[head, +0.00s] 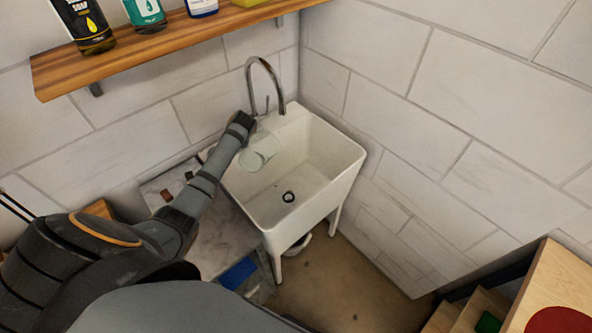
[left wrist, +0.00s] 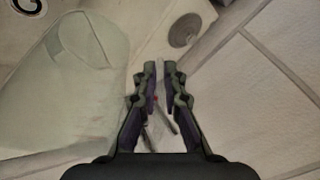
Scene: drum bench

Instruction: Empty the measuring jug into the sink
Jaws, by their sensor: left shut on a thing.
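The white sink (head: 318,167) stands in the corner, its drain (head: 288,197) visible in the basin floor. The clear, pale measuring jug (head: 262,147) is over the left back part of the basin and looks tipped over. In the left wrist view the jug (left wrist: 65,75) fills the left side, beside the fingers. My left gripper (left wrist: 160,72) is shut on the jug, with a thin clear part, seemingly its handle, between the fingertips. In the head view my left arm mostly hides these fingers. I cannot tell whether liquid is in the jug. My right gripper is out of view.
A curved chrome tap (head: 265,72) rises at the sink's back, close to my left gripper. A wooden shelf (head: 160,48) with bottles hangs above left. A marbled worktop (head: 215,240) adjoins the sink's left. Tiled walls close off the back and right.

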